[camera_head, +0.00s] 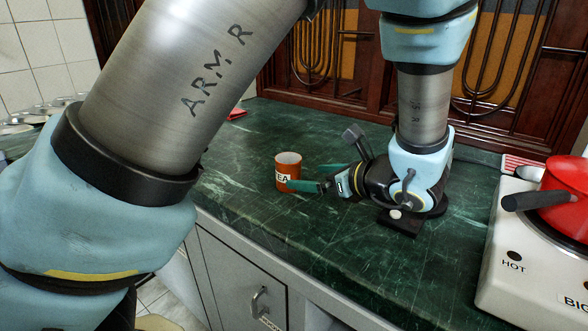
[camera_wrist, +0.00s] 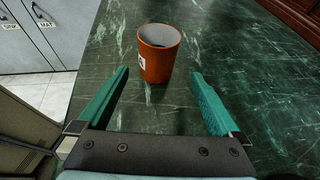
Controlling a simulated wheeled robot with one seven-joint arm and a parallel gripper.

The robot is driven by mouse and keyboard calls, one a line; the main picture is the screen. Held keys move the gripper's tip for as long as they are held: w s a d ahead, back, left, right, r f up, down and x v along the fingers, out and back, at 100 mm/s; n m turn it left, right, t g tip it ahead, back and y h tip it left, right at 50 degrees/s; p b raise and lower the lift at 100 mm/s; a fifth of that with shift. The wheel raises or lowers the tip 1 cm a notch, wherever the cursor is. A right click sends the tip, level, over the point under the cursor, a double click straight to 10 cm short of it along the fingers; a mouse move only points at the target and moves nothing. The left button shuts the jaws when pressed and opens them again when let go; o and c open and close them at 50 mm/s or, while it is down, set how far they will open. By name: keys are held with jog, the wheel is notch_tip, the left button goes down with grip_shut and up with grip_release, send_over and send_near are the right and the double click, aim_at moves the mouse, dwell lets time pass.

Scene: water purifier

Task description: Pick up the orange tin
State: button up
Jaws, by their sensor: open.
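The orange tin (camera_head: 287,171) stands upright on the green marble counter, with a white label reading "EA" in part. Its top is open and pale inside. My gripper (camera_head: 312,177) is low over the counter, just right of the tin, with its green fingers pointing at it. In the wrist view the tin (camera_wrist: 159,55) is ahead of the fingertips, roughly centred between the two fingers. My gripper (camera_wrist: 160,75) is open and empty. I cannot tell whether the tin is partly between the tips.
A white stove (camera_head: 520,250) with a red pot (camera_head: 568,195) and its black handle stands at the right. A wooden panel (camera_head: 330,60) runs behind the counter (camera_head: 350,265). A red item (camera_head: 236,113) lies at the back left. The counter around the tin is clear.

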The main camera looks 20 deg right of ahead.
aim_at(299, 175)
jog(key=x, duration=0.5)
jog(key=shift+w, duration=0.15)
jog(key=shift+a+r+p+x, duration=0.1)
jog(key=shift+p+x, duration=0.05)
jog(key=shift+x, duration=0.75)
jog(key=shift+a+r+p+x, duration=0.1)
jog(key=shift+a+p+x, duration=0.05)
jog(key=shift+x, duration=0.8)
jog(key=shift+a+r+p+x, duration=0.1)
jog(key=shift+p+x, duration=0.05)
jog(key=shift+x, duration=0.75)
jog(key=c, duration=1.3)
